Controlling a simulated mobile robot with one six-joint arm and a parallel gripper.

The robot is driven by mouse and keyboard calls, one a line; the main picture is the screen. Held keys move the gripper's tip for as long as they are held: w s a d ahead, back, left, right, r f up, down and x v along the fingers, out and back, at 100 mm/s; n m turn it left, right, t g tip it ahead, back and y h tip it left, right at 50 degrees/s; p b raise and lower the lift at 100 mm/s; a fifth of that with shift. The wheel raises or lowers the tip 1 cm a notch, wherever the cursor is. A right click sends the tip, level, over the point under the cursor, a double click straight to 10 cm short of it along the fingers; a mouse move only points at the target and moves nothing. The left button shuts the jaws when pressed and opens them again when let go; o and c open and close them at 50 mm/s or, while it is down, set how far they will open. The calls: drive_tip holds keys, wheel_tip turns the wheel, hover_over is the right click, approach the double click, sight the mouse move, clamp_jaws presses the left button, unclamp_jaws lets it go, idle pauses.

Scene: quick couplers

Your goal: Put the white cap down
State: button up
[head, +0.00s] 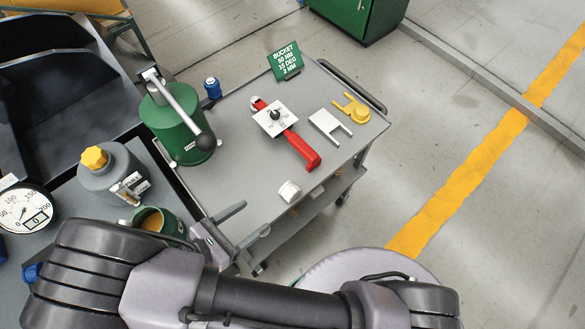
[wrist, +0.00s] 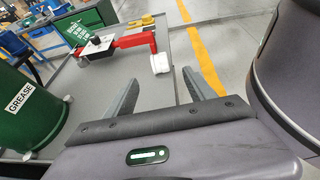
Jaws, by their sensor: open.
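The white cap (head: 289,191) rests on the grey cart top (head: 235,180) near its front edge. In the wrist view the white cap (wrist: 160,62) sits just beyond the fingertips, roughly in line with the gap between them. My gripper (head: 257,217) is at the front left edge of the cart, left of and apart from the cap. In the wrist view my gripper (wrist: 160,80) has its two grey fingers spread, with nothing between them.
A red-handled tool with a white plate (head: 272,118), a white fork piece (head: 328,125), a yellow fork piece (head: 354,108) and a green sign (head: 285,60) stand farther back. A green grease drum (head: 175,125) and blue bottle (head: 213,88) are left. Cart surface around the cap is clear.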

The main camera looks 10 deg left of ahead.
sight(286, 193)
drive_tip(key=b+x, duration=0.2)
drive_tip(key=x, duration=0.8)
drive_tip(key=shift+w+d+f, duration=0.1)
drive_tip(key=shift+f, duration=0.15)
drive_tip(key=b+x, duration=0.2)
drive_tip(key=x, duration=0.3)
drive_tip(key=shift+w+f, duration=0.15)
drive_tip(key=shift+w, duration=0.05)
clamp_jaws()
